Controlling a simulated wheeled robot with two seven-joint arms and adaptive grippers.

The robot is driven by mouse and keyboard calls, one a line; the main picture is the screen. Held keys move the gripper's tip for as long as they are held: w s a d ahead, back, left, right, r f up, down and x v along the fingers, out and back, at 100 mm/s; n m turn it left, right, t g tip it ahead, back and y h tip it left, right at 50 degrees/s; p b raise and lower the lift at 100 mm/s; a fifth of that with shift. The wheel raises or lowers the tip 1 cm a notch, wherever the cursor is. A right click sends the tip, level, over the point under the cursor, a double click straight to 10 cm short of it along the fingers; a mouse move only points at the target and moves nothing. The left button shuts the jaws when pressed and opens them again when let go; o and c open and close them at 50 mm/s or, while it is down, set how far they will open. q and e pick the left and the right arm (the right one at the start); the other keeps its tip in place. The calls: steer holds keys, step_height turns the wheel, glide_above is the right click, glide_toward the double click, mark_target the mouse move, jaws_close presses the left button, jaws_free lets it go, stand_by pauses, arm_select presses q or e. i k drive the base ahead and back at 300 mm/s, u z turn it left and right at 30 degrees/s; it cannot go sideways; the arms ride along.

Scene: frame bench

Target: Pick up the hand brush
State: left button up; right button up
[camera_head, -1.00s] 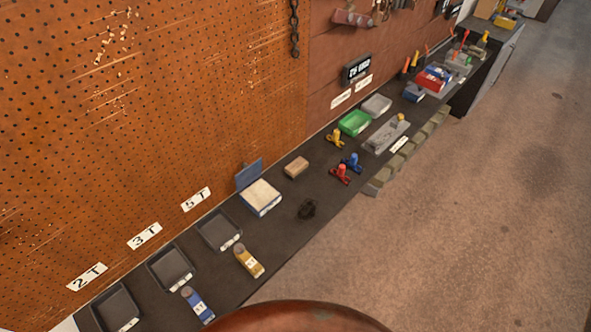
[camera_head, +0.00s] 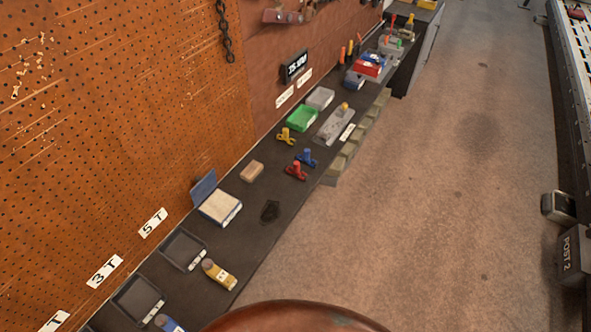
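I cannot clearly make out a hand brush. A small tan block (camera_head: 252,171) lies on the dark bench, and a small dark object (camera_head: 270,211) lies nearer the front edge. At this size I cannot tell whether either is the brush. Neither of my grippers is in view.
The dark bench (camera_head: 240,262) runs along a pegboard wall. It bears black trays (camera_head: 184,250), an open blue box (camera_head: 220,207), red (camera_head: 296,171), blue (camera_head: 307,158) and yellow (camera_head: 285,136) clamp-like pieces, and a green bin (camera_head: 302,118).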

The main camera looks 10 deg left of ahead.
mark_target(249, 175)
steer(key=z, duration=0.65)
steer(key=i, duration=2.8)
steer(key=u, duration=4.1)
